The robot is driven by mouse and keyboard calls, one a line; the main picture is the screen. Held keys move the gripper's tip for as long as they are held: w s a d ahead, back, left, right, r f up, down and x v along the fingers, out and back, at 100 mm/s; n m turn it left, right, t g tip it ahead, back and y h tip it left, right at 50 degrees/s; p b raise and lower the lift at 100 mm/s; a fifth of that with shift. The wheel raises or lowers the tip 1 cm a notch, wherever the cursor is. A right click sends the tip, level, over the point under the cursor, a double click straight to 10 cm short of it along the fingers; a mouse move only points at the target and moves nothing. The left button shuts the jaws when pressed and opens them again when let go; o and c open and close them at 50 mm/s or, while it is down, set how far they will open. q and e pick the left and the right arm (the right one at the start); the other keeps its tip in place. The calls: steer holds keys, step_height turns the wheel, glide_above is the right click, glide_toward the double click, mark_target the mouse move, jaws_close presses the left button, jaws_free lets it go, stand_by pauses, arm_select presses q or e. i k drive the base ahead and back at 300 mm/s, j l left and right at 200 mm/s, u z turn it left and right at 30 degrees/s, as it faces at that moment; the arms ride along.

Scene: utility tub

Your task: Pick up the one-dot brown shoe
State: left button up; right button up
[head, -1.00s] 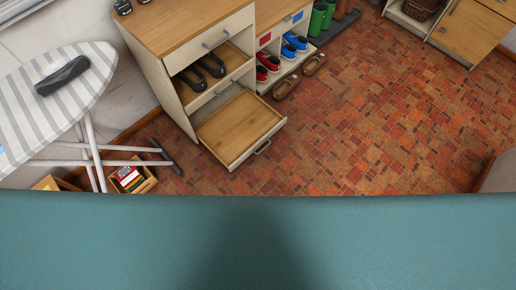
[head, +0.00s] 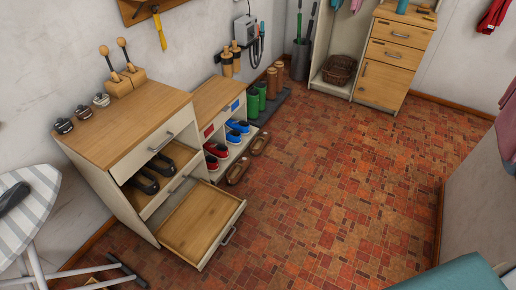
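Two brown shoes stand on the tiled floor in front of the low shoe shelf, one nearer (head: 237,171) and one farther back (head: 260,144). They are a little apart and point the same way. Any dots on them are too small to make out, so I cannot tell which is the one-dot shoe. Neither of my grippers is in the head view.
Red shoes (head: 216,150) and blue shoes (head: 237,127) sit in the shelf. A drawer (head: 192,224) stands pulled out low beside it; black shoes (head: 161,163) lie in the drawer above. Green boots (head: 252,103) stand behind. The floor (head: 330,190) to the right is clear.

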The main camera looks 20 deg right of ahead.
mark_target(259, 144)
steer(key=i+l+u, duration=0.1)
steer(key=u, duration=0.25)
steer(key=i+l+u, duration=0.1)
steer(key=u, duration=0.25)
steer(key=i+l+u, duration=0.1)
steer(key=l, duration=0.25)
steer(key=i+l+u, duration=0.15)
steer(key=l, duration=0.2)
steer(key=i+l+u, duration=0.1)
steer(key=l, duration=0.3)
steer(key=i+l+u, duration=0.15)
steer(key=l, duration=0.25)
steer(key=i+l+u, duration=0.1)
steer(key=l, duration=0.3)
steer(key=i, duration=0.05)
